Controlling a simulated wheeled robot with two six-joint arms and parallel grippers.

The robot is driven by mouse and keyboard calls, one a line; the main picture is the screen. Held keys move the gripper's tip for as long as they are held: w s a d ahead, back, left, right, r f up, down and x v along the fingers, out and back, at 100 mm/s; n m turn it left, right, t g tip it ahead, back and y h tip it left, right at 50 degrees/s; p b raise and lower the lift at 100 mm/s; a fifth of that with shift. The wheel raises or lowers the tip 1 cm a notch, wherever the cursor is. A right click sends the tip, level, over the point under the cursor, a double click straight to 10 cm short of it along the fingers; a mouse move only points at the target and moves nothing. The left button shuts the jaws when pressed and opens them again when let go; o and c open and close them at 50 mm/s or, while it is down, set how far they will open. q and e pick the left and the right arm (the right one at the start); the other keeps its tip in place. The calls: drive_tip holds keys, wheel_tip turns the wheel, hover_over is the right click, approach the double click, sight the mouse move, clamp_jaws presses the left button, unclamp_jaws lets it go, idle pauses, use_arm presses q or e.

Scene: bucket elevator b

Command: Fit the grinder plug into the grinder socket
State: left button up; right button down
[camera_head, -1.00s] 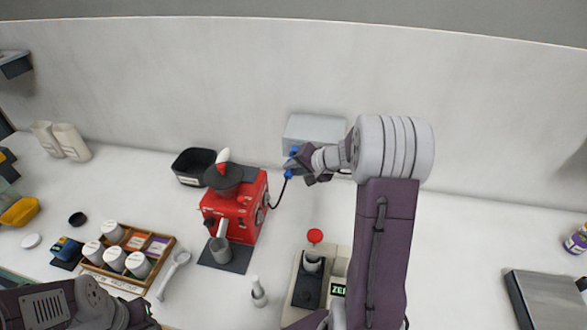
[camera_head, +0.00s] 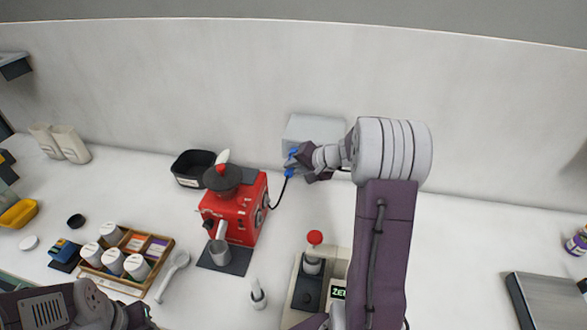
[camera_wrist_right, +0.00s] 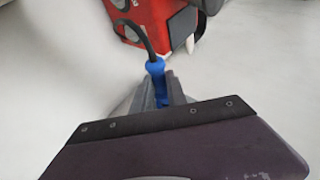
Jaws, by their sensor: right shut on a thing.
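The grinder plug (camera_head: 289,173) is blue, with a black cable running down to the red grinder (camera_head: 233,211). My right gripper (camera_head: 297,161) is shut on the plug, in front of the pale grey box (camera_head: 312,130) at the wall. The plug also shows in the right wrist view (camera_wrist_right: 156,68), between the fingers, with the cable curving up to the red machine. No socket opening is visible; the gripper covers the lower part of the box, and I cannot tell whether the plug touches it. My left gripper (camera_head: 135,318) is low at the left, its jaws unclear.
A black bin (camera_head: 193,168) stands left of the grinder. A wooden tray (camera_head: 155,258) of white-lidded jars and a white spoon (camera_head: 172,275) lie in front. A device with a red knob (camera_head: 315,237) stands by my right arm.

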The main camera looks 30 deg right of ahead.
drive_tip(key=shift+w+d, duration=0.75)
drive_tip(key=shift+w, duration=0.15)
drive_tip(key=shift+r, duration=0.1)
drive_tip(key=c, duration=1.3)
unclamp_jaws()
drive_tip(key=shift+o, duration=0.2)
drive_tip(key=shift+w+d, duration=0.1)
drive_tip(key=v, duration=0.9)
drive_tip(key=shift+b, duration=0.35)
